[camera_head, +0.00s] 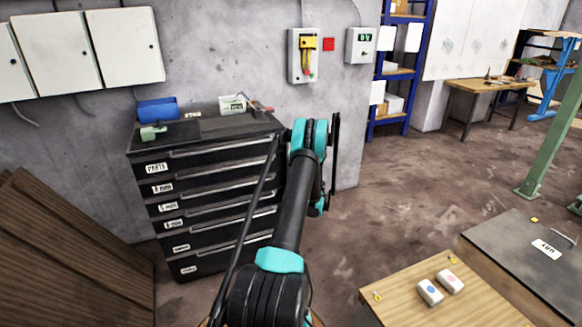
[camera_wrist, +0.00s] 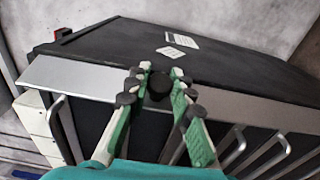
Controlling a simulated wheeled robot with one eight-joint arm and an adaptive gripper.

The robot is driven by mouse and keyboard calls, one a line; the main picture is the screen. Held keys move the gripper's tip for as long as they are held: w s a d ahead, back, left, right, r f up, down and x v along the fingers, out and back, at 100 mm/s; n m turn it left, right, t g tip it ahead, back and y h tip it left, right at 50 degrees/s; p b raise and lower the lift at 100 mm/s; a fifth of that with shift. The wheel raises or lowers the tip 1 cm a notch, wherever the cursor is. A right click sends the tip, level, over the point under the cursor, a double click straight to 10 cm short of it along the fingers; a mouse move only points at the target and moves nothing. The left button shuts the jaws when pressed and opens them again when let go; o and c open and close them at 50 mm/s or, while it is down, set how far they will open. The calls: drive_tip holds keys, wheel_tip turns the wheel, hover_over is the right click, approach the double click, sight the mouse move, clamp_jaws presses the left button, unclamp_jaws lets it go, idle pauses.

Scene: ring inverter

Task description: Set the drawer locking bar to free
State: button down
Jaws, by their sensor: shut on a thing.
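The black drawer cabinet (camera_head: 205,160) stands against the wall in the head view, with several labelled drawers. In the wrist view its dark top (camera_wrist: 225,65) and a silver strip (camera_wrist: 75,78) along its edge show. My gripper (camera_wrist: 158,82) has its green and white fingers on both sides of a round black knob (camera_wrist: 160,86) at this edge, and is shut on it. The knob seems to belong to the drawer locking bar, but the bar itself cannot be clearly told apart. In the head view my arm hides the cabinet's right end and the fingertips.
Drawer handles (camera_wrist: 234,148) stick out below the strip in the wrist view. A blue box (camera_head: 157,108) and a green object (camera_head: 153,133) lie on the cabinet. A wooden table (camera_head: 400,285) stands at the lower right. Brown boards (camera_head: 60,240) lean at left.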

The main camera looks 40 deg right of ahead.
drive_tip(key=n+y, duration=0.1)
drive_tip(key=y, duration=0.1)
drive_tip(key=d+n+y, duration=0.1)
drive_tip(key=n+y, duration=0.1)
drive_tip(key=y, duration=0.1)
drive_tip(key=w+n+y, duration=0.1)
drive_tip(key=n+y, duration=0.1)
drive_tip(key=y, duration=0.1)
drive_tip(key=shift+d+g, duration=0.3)
drive_tip(key=shift+d, duration=0.1)
drive_tip(key=shift+n+y, duration=0.3)
drive_tip(key=shift+y, duration=0.1)
drive_tip(key=c, duration=1.3)
unclamp_jaws()
drive_tip(key=v, duration=1.2)
